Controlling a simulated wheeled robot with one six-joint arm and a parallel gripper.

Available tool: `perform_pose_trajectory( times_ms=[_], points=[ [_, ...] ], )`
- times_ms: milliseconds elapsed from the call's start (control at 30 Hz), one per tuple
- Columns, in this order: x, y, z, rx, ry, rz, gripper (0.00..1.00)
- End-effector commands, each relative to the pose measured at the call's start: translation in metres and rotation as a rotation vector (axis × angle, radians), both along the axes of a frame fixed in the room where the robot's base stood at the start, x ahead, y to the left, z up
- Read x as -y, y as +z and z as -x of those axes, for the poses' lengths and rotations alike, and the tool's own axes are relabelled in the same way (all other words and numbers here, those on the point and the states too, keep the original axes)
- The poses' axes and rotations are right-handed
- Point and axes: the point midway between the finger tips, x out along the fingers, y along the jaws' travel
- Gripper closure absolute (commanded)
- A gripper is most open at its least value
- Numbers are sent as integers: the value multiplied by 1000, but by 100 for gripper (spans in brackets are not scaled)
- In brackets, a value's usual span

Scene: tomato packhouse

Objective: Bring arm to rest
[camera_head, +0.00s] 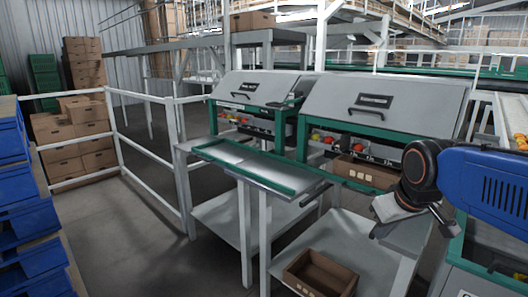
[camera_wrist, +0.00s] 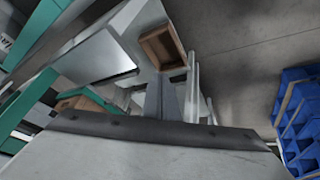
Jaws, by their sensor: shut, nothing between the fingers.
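My arm reaches in from the right of the head view, with a blue link and a dark joint with an orange ring. My gripper (camera_head: 398,212) is at its end, grey and pointing down, in front of the right-hand sorting station. In the wrist view my gripper (camera_wrist: 170,85) shows as narrow grey fingers at the middle, shut and empty. It appears to hang in the air, clear of the surfaces below. The fingertips are hard to make out in the head view.
An open brown box (camera_head: 318,274) stands on the low shelf, also in the wrist view (camera_wrist: 154,50). Another brown box (camera_head: 364,172) sits in the right station. A green-edged tray (camera_head: 262,167) juts forward.

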Motion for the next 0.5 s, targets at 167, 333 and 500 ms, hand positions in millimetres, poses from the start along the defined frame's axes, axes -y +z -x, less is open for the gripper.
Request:
perform_pose_trajectory(
  times_ms=[167, 333, 500],
  points=[
    [2, -27, 55, -21, -67, -41, 100],
    [2, -55, 100, -42, -129, -79, 100],
    [1, -76, 130, -59, -173, -104, 100]
  ],
)
